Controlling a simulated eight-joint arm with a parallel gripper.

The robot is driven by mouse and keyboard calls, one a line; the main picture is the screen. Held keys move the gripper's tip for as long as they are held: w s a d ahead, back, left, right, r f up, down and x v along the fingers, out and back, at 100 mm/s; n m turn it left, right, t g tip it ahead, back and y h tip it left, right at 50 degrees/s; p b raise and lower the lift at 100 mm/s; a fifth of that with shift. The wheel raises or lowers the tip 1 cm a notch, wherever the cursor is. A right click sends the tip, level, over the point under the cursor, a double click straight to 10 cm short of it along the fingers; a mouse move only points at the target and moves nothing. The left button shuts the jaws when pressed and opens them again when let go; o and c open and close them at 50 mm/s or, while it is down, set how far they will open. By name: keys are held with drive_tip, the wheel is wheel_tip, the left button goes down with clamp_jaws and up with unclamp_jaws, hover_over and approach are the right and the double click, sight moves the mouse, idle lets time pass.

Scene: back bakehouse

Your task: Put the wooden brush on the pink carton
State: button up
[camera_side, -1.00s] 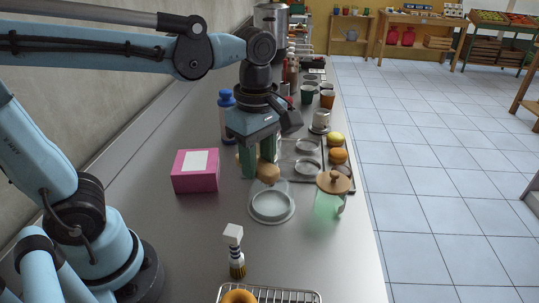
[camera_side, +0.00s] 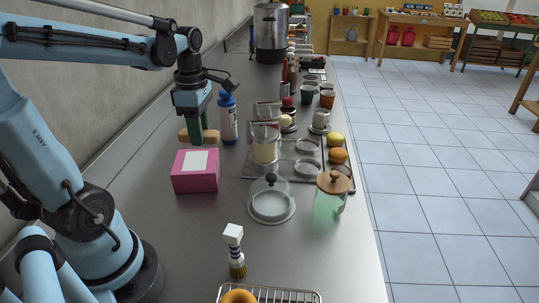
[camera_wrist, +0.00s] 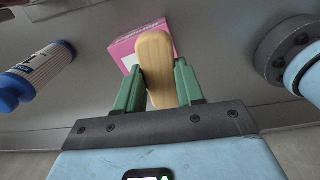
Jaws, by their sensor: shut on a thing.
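The wooden brush (camera_side: 211,137) is a long tan block; it also shows in the wrist view (camera_wrist: 155,66). My gripper (camera_side: 204,128) is shut on the brush, with a green finger on each side of it in the wrist view (camera_wrist: 160,86). The pink carton (camera_side: 195,180), a box with a white label on top, stands on the steel counter. In the side view the brush is held up behind the carton's top. In the wrist view the carton (camera_wrist: 128,45) shows beyond the brush, which partly covers it.
A blue-capped bottle (camera_side: 228,119) stands right of my gripper; it also shows in the wrist view (camera_wrist: 38,72). A glass-covered dish (camera_side: 271,203) and a green jar (camera_side: 329,200) stand right of the carton.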

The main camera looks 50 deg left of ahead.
drive_tip(key=a+f, duration=0.1)
drive_tip(key=a, duration=0.2)
drive_tip(key=a+f, duration=0.1)
drive_tip(key=shift+s+a+f, duration=0.15)
drive_tip(key=shift+f, duration=2.15)
drive_tip(key=shift+f, duration=0.1)
drive_tip(key=o, duration=1)
drive_tip(key=shift+o, duration=0.2)
